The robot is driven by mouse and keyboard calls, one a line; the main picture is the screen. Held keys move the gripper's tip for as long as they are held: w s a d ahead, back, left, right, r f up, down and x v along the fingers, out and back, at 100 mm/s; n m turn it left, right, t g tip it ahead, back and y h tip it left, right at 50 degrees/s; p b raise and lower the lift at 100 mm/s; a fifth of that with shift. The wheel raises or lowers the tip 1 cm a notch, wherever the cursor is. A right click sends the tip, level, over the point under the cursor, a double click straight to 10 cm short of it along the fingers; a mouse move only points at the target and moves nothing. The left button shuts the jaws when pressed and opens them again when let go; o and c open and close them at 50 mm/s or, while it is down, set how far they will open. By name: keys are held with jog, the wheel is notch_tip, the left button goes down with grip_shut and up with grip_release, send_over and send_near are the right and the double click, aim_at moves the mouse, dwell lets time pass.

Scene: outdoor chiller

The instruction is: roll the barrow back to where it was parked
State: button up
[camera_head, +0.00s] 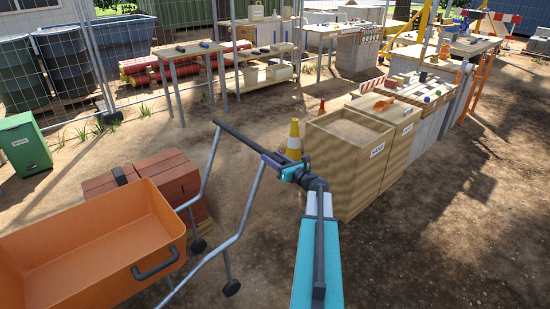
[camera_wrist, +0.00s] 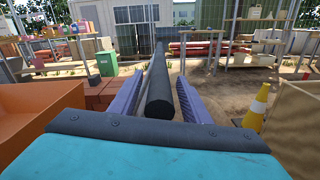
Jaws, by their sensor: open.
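The barrow's orange tray (camera_head: 75,255) fills the lower left of the head view. Its grey tubular frame (camera_head: 240,213) rises to a dark push bar (camera_head: 236,136). The tray's edge also shows at the left of the wrist view (camera_wrist: 35,105). My gripper (camera_head: 273,163) is at the near end of the push bar. In the wrist view its two purple fingers (camera_wrist: 158,98) stand on either side of the dark bar, open, with gaps showing beside it. No marked parking spot can be made out.
A brick stack (camera_head: 160,172) stands just behind the tray. A yellow-and-white cone (camera_head: 294,140) and a wooden sand bin (camera_head: 345,165) stand close right of the bar. A green box (camera_head: 25,143) is at left. Open dirt (camera_head: 440,245) lies at lower right.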

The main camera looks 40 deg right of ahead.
jog(key=shift+c, duration=0.4)
grip_shut()
dwell(0.9)
